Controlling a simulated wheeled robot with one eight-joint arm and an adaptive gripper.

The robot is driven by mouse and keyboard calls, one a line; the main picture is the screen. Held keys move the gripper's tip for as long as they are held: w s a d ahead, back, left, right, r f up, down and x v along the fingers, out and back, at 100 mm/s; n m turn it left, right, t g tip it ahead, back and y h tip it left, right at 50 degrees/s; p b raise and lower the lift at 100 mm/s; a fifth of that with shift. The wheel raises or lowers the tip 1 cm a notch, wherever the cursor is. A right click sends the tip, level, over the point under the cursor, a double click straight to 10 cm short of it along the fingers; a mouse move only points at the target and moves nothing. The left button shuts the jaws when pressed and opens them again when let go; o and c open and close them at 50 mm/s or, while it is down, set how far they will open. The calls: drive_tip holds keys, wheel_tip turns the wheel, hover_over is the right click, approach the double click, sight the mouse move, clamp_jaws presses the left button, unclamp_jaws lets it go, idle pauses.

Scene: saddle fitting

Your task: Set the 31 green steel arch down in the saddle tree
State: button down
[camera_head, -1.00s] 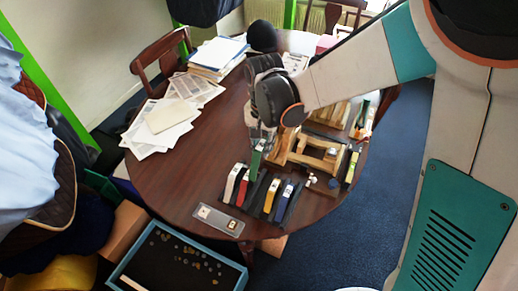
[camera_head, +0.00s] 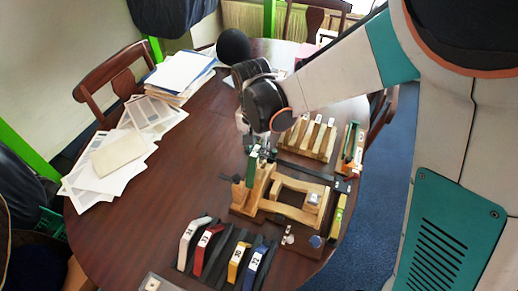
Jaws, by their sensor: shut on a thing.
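My gripper (camera_head: 257,150) is shut on the green steel arch (camera_head: 252,168), which hangs below it and is small and partly hidden by the fingers. The arch is over or beside the left upright of a light wooden frame, which looks like the saddle tree (camera_head: 313,217). I cannot tell whether the arch touches the wood. In the front rack, a white arch (camera_head: 189,240), a red arch (camera_head: 205,250), a yellow arch (camera_head: 237,262) and a blue arch (camera_head: 256,265) lie side by side with number labels. A gap shows between the red and yellow ones.
A second wooden stand (camera_head: 311,139) with white-labelled pieces is behind the frame. A yellow level-like bar (camera_head: 337,217) and small parts lie at the right. Papers (camera_head: 118,160) cover the table's left side. The table (camera_head: 160,215) is bare left of the frame.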

sight(260, 172)
drive_tip(key=shift+f, duration=0.1)
drive_tip(key=shift+s+f+b, duration=0.1)
drive_tip(key=shift+f+b, duration=0.2)
drive_tip(key=shift+f, duration=0.1)
drive_tip(key=shift+d+f+b, duration=0.1)
drive_tip(key=shift+f+b, duration=0.65)
drive_tip(key=shift+f, duration=0.45)
drive_tip(key=shift+f+b, duration=1.8)
drive_tip(key=shift+f, duration=0.25)
idle(0.4)
drive_tip(key=shift+s+d+f+b, duration=0.25)
drive_tip(key=shift+s+f+b, duration=0.1)
drive_tip(key=shift+f+b, duration=0.25)
idle(0.8)
drive_tip(key=shift+f, duration=0.1)
drive_tip(key=shift+w+f, duration=0.15)
drive_tip(key=shift+f, duration=0.05)
